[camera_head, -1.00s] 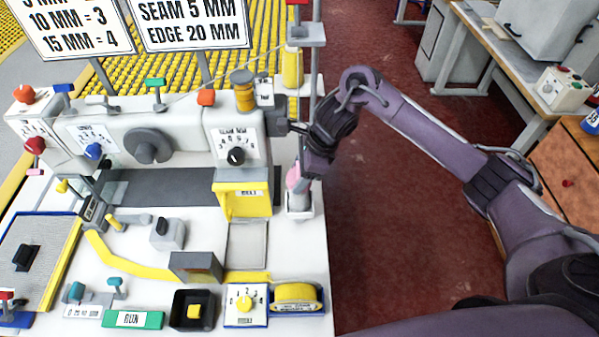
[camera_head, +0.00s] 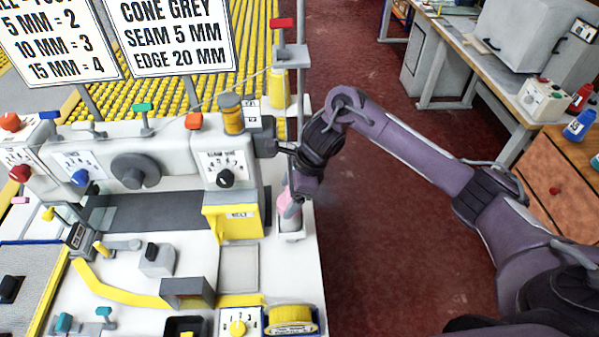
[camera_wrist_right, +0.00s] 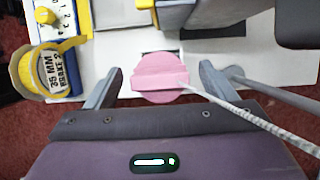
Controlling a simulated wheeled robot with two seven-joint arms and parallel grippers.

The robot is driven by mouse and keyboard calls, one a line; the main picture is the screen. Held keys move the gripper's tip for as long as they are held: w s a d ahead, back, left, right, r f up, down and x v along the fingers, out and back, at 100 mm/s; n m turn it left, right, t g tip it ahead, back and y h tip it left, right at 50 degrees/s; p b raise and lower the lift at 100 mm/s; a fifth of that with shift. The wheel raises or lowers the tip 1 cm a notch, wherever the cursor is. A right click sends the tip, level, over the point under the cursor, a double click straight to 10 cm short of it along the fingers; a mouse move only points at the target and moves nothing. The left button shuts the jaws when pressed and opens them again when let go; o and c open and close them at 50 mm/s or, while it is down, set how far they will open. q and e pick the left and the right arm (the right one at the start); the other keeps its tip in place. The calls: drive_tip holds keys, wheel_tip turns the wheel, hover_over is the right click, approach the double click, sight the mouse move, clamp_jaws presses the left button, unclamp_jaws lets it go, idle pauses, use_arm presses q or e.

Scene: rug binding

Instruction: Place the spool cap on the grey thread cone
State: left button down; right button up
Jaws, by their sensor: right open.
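A pink round cap (camera_wrist_right: 160,77) with a raised bar across it, which looks like the spool cap, lies between the fingertips of my right gripper (camera_wrist_right: 158,86) in the wrist view. The fingers are spread, with a gap on each side of it. In the head view the pink cap (camera_head: 289,204) sits above a short pale grey cylinder (camera_head: 290,223). I cannot tell whether this cylinder is the grey thread cone. My right gripper (camera_head: 301,190) is just above and beside the cap, partly hiding it. My left gripper is out of view.
The sewing machine (camera_head: 185,155) with its yellow box (camera_head: 232,222) stands just left of my right gripper. A thin upright pole (camera_head: 301,90) rises behind it. A pale cord (camera_wrist_right: 245,115) crosses the right finger side. The red floor (camera_head: 370,250) right of the table is clear.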

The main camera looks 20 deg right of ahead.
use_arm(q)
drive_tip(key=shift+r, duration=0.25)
use_arm(e)
drive_tip(key=v, duration=1.2)
drive_tip(key=shift+r, duration=0.3)
drive_tip(key=shift+s, duration=0.1)
